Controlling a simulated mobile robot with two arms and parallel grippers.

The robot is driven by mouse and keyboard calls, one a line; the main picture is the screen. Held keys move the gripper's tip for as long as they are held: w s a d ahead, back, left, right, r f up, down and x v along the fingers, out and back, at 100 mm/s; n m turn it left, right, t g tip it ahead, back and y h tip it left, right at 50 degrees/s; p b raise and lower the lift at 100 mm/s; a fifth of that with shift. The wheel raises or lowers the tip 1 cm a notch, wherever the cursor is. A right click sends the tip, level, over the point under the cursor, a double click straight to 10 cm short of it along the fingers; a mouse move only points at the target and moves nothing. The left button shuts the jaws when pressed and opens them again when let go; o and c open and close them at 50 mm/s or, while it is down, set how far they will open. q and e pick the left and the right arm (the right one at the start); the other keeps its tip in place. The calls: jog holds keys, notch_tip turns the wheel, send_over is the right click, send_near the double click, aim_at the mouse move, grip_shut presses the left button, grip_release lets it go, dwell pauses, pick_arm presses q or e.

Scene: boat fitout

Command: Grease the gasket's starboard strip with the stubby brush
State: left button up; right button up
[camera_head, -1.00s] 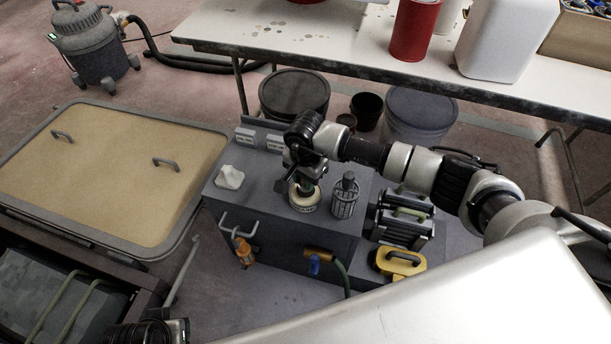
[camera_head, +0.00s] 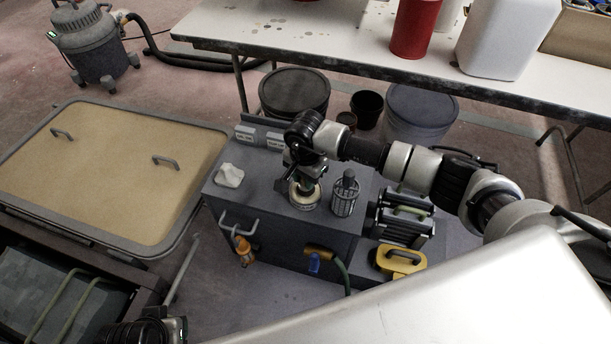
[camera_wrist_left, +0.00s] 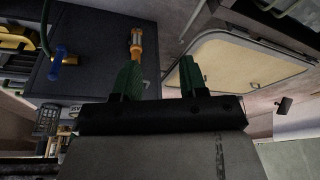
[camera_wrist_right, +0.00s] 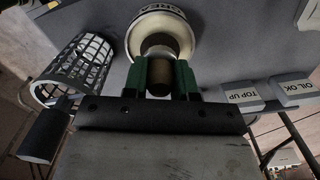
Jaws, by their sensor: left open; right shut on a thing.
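My right gripper (camera_head: 303,180) reaches down over a small round pot (camera_head: 304,203) with a cream inside, on the grey bench. In the right wrist view it (camera_wrist_right: 160,78) is shut on the brown, stubby brush handle (camera_wrist_right: 160,70). The handle points into the pot (camera_wrist_right: 161,22); its bristles are hidden. My left gripper (camera_wrist_left: 160,78) is open and empty, and only part of its wrist shows low in the head view. A large tan hatch panel (camera_head: 115,170) with a grey rim lies at the left. I cannot tell the gasket's starboard strip apart there.
Beside the pot stand a wire basket (camera_head: 345,197) and a white lump (camera_head: 229,175). An orange-handled tool (camera_head: 244,250) hangs on the bench front. A yellow-handled item (camera_head: 400,260) is at the right. A long white table (camera_head: 330,50) stands behind.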

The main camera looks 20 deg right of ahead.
pick_arm(q)
jog(key=shift+s+r+b, duration=0.25)
jog(key=shift+r+b, duration=0.15)
jog(key=shift+r, duration=0.25)
pick_arm(e)
jog(key=shift+f, duration=0.5)
pick_arm(q)
jog(key=shift+v, duration=0.9)
dwell(2.2)
jog(key=shift+s+a+r, duration=0.1)
jog(key=shift+s+r, duration=0.05)
jog(key=shift+r, duration=0.2)
pick_arm(e)
jog(key=shift+s+f, duration=0.1)
dwell(1.4)
pick_arm(q)
jog(key=shift+r, duration=0.1)
